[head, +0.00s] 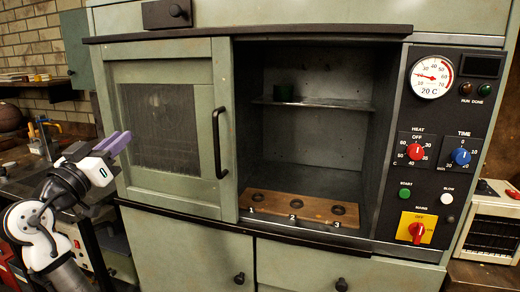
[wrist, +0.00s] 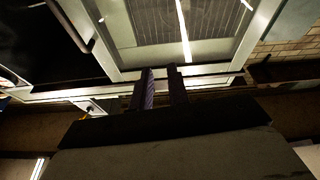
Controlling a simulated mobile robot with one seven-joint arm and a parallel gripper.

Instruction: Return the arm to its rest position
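My gripper (head: 114,143) is at the left of the head view, in front of the left side of the green cabinet (head: 190,235). Its two purple fingers point up and to the right, toward the cabinet's windowed door. In the wrist view my gripper (wrist: 161,72) shows its fingers apart, with an empty gap between them. The windowed door (wrist: 190,25) fills the upper part of that view beyond the fingertips. My arm is bent at the lower left of the head view. Nothing is held.
The windowed door (head: 170,185) covers the cabinet's left half; the right half is open. A control panel (head: 437,150) is at right. A cluttered bench (head: 25,175) stands at left.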

